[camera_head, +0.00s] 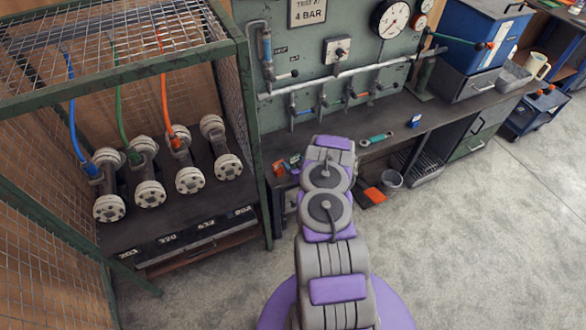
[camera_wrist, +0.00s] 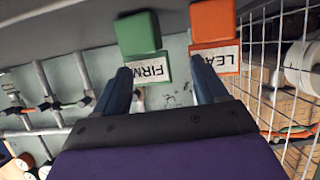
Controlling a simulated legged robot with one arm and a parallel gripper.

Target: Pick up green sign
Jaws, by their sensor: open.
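The green sign (camera_wrist: 138,34) shows in the wrist view at the upper middle, a green block with a white label reading "FIRM" below it. An orange sign (camera_wrist: 213,24) with a partly readable label, "LEA", stands to its right, a narrow gap apart. My gripper (camera_wrist: 162,80) is open, with its two dark fingers reaching up toward the signs. The green sign's label lies just ahead of the left finger, partly between the fingers, and nothing is clamped.
A wire cage (camera_head: 243,120) with flanged pipes stands left of the bench. A pipe-mounted panel (camera_head: 290,75) rises behind the bench. A teal-handled tool (camera_head: 376,138) lies right of my arm. A grey bucket (camera_head: 391,181) stands below the bench.

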